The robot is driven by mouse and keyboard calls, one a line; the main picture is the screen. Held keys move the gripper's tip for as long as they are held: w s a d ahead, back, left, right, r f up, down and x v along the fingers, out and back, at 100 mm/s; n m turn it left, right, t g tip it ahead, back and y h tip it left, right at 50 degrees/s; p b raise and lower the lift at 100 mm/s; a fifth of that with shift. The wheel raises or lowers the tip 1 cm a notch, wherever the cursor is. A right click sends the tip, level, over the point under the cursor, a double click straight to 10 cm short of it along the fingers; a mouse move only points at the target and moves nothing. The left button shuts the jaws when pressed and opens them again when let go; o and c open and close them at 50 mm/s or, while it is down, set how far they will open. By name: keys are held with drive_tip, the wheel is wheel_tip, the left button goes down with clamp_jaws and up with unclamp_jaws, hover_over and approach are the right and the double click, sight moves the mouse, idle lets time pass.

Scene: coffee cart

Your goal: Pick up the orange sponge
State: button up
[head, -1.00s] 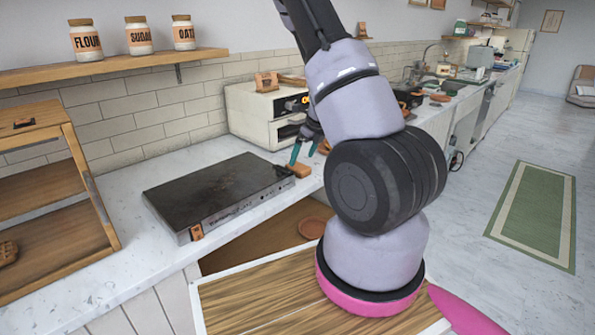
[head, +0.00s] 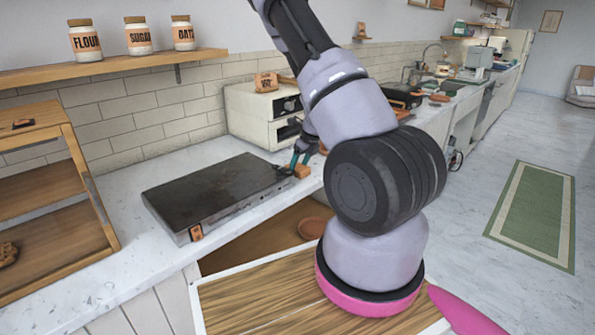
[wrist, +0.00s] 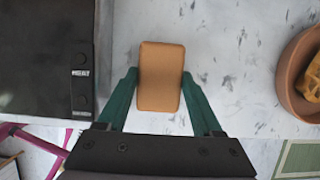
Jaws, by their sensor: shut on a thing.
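The orange sponge (head: 302,172) is a small block by the right end of the black griddle on the white counter. In the wrist view the sponge (wrist: 161,90) lies between the two teal fingers, its long side pointing away from the palm. My gripper (wrist: 160,76) is shut on the sponge, one finger against each long side. In the head view my gripper (head: 300,162) is low over the counter at the sponge. I cannot tell whether the sponge is off the counter.
The griddle (head: 215,190) is close on the left. A white toaster oven (head: 257,120) stands behind. In the wrist view a brown bowl (wrist: 288,75) with a waffle-like piece sits to the right. Bare counter (wrist: 225,45) lies between sponge and bowl.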

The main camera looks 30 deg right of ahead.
sight(299, 166)
drive_tip(key=shift+r, duration=0.1)
wheel_tip(299, 166, up, 10)
idle(0.4)
